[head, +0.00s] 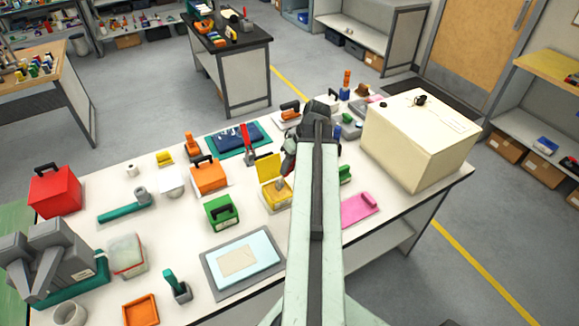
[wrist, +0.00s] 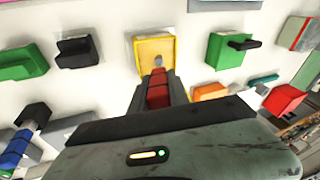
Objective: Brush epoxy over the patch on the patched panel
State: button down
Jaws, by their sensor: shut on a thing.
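My gripper (wrist: 158,92) is shut on a red-handled tool with a grey tip, which looks like the brush (wrist: 158,101). In the wrist view the tip lies over or in an open yellow container (wrist: 143,48). In the head view the yellow container (head: 276,198) has its lid raised, and my gripper is just right of it, partly hidden by my arm. The panel (head: 268,279) is light blue with a beige patch (head: 238,261), lying on a grey mat (head: 213,284) at the table's front middle, apart from my gripper.
A green box (head: 222,213) and an orange box (head: 209,177) stand left of the yellow container. A pink piece (head: 360,208) lies to the right, and a large cream box (head: 418,140) stands at the back right. The white table is crowded, with small clear gaps around the panel.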

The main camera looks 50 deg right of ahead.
jog(key=shift+s+f+b, duration=0.1)
jog(key=shift+f+b, duration=0.45)
dwell(1.4)
notch_tip(320, 180, up, 7)
jog(key=p, duration=0.7)
jog(key=shift+r, duration=0.1)
jog(key=shift+f, duration=0.2)
